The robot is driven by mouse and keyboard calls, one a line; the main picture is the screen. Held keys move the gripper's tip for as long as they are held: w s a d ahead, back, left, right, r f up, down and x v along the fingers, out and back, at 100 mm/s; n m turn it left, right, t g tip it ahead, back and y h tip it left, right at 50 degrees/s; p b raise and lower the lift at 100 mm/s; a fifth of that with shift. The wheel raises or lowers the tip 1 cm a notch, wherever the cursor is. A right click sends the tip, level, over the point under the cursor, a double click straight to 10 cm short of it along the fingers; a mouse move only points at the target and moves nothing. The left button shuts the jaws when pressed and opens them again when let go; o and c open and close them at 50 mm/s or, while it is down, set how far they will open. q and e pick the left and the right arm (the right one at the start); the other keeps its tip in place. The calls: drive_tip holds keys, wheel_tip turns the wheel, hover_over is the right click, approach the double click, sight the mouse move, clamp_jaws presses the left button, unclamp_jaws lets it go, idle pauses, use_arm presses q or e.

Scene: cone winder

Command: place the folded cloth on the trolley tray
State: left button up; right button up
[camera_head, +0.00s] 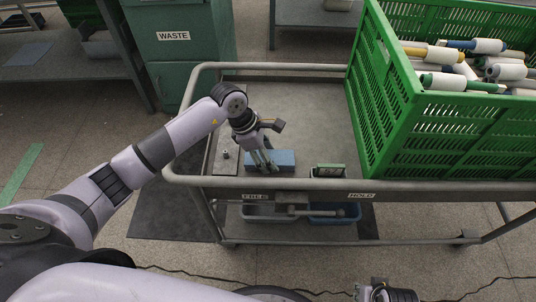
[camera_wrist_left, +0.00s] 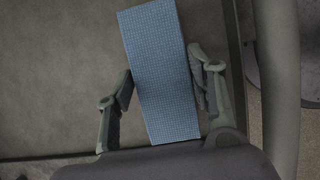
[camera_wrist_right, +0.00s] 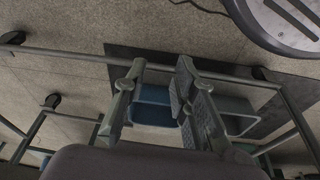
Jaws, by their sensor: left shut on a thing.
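The folded cloth (camera_head: 284,160) is a flat blue textured rectangle at the front left of the grey trolley tray (camera_head: 300,112). My left gripper (camera_head: 264,162) reaches down over it from above. In the left wrist view the cloth (camera_wrist_left: 162,70) passes between the two fingers of my left gripper (camera_wrist_left: 160,95), which is shut on it. The cloth is on or just above the tray; I cannot tell whether it bears on the surface. My right gripper (camera_wrist_right: 158,95) is open and empty, in front of the trolley; only part of it shows low in the head view (camera_head: 385,294).
A green crate (camera_head: 440,130) of yarn cones fills the tray's right side. A small dark block (camera_head: 328,171) stands right of the cloth, and a plate with a knob (camera_head: 226,158) lies left. A raised rail (camera_head: 270,67) rings the tray. Bins (camera_head: 335,213) sit on the lower shelf.

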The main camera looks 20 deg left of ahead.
drive_tip(key=shift+r, duration=0.1)
use_arm(q)
drive_tip(key=shift+f, duration=0.15)
drive_tip(key=o, duration=1)
use_arm(e)
drive_tip(key=shift+r, duration=0.3)
use_arm(q)
drive_tip(key=shift+r, duration=0.25)
drive_tip(key=p+v, duration=0.1)
drive_tip(key=v, duration=1.1)
use_arm(e)
drive_tip(key=f, duration=0.2)
drive_tip(key=s+f, duration=0.1)
drive_tip(key=f, duration=0.2)
drive_tip(key=shift+s+f, duration=0.1)
drive_tip(key=shift+f, duration=0.25)
use_arm(q)
drive_tip(key=shift+f, duration=0.1)
